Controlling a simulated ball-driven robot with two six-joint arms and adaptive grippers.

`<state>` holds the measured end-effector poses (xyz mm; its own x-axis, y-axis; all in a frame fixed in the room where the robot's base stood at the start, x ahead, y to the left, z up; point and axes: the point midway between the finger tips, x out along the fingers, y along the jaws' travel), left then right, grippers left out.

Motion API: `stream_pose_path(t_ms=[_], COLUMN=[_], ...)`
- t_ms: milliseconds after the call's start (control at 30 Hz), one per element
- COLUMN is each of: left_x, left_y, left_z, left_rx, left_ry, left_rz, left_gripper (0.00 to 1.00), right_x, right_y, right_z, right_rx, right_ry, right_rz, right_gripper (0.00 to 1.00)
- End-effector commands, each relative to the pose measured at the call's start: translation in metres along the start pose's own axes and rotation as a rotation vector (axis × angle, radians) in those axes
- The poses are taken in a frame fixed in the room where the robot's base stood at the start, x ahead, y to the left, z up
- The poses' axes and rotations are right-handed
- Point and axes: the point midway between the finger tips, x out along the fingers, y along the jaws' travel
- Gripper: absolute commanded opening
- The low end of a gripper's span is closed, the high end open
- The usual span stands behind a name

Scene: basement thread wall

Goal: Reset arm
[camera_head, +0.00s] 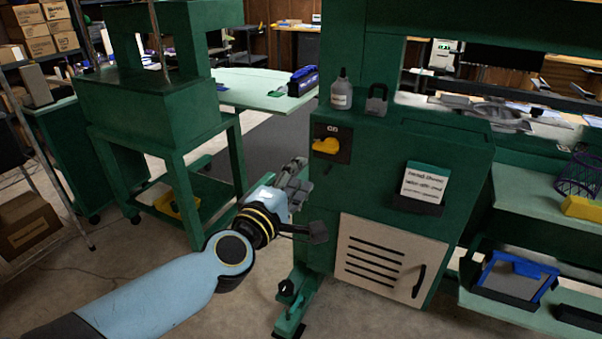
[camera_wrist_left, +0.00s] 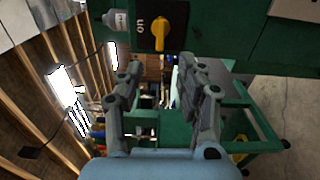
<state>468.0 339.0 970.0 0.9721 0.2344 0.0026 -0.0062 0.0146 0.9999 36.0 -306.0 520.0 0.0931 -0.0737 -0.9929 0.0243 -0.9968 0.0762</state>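My left arm comes in from the lower left in the head view. Its gripper (camera_head: 299,174) is in front of the green machine cabinet, below and left of the yellow rotary switch (camera_head: 326,146) marked ON. In the left wrist view the two fingers (camera_wrist_left: 160,78) stand apart with nothing between them, so the gripper is open and empty. The yellow switch (camera_wrist_left: 178,26) shows there beyond the fingers, and I see no contact with it. My right gripper is in neither view.
A green wheeled stand (camera_head: 184,160) is at left. Bare floor lies between.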

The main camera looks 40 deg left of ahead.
Motion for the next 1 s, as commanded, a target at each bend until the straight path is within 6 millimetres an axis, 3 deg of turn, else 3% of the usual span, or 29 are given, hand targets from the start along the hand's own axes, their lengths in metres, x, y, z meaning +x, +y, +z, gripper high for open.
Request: stream_pose_path(t_ms=[367, 467, 567, 667, 767, 867, 1000], left_x=[0.001, -0.001, -0.008, -0.025, -0.054, -0.093, -0.165], left_y=[0.000, -0.012, -0.056, -0.127, -0.207, -0.281, -0.374], left_z=[0.000, 0.000, -0.003, -0.005, -0.006, -0.009, -0.016], left_rx=[0.000, -0.002, 0.037, 0.169, 0.355, 0.544, 0.801], left_ry=[0.000, 0.001, 0.006, -0.025, -0.099, -0.201, -0.389], left_rz=[0.000, -0.005, -0.066, -0.177, -0.315, -0.454, -0.647], left_gripper=[0.38, 0.38, 0.38, 0.38, 0.38, 0.38, 0.38], right_x=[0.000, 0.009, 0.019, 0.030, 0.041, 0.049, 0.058], right_y=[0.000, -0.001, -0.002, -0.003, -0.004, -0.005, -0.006], right_z=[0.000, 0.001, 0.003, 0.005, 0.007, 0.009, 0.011], right_rx=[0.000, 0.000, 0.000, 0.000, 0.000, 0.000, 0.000], right_ry=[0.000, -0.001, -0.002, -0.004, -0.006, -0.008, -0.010], right_rz=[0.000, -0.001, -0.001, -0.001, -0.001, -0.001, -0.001], right_gripper=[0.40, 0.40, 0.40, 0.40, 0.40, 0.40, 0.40])
